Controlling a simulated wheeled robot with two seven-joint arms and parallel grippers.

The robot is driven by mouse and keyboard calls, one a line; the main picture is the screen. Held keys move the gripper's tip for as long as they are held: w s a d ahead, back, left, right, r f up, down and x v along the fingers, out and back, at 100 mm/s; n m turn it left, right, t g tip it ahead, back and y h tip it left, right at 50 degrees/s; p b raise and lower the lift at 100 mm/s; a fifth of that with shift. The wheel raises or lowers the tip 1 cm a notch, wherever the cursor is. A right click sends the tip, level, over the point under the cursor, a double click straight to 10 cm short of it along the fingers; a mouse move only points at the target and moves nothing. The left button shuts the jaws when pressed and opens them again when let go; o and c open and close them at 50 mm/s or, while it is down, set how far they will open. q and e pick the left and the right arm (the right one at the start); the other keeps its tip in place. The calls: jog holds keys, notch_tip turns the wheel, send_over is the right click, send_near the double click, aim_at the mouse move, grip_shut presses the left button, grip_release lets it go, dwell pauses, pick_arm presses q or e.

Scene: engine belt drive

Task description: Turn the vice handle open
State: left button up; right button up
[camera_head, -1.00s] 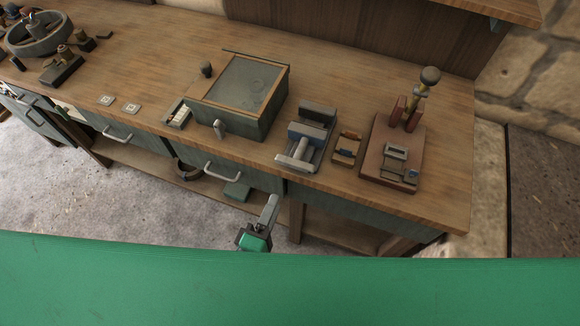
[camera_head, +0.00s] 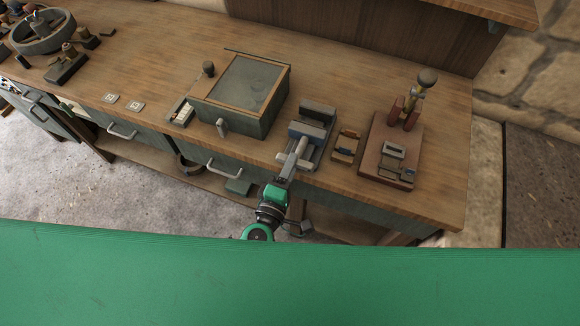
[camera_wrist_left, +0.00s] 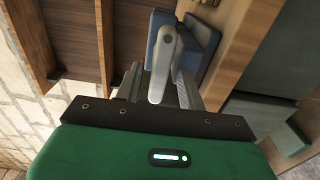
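The vice (camera_head: 316,117) is a small blue-grey block with jaws, standing at the front edge of the wooden bench. Its pale grey handle (camera_head: 300,147) points toward the front. My left gripper (camera_head: 287,168) reaches up from below, with its fingertips at the front end of the handle. In the left wrist view the handle (camera_wrist_left: 162,62) lies between the two spread fingers of the left gripper (camera_wrist_left: 158,85), and the blue vice body (camera_wrist_left: 200,42) is beyond. Contact with the handle cannot be made out. My right gripper is in neither view.
A glass-topped box (camera_head: 240,90) stands left of the vice. A small wooden holder (camera_head: 346,146) and a red-brown stand (camera_head: 390,150) with an upright lever are to its right. Drawer handles (camera_head: 196,170) stick out from the bench front.

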pick_arm(q)
grip_shut()
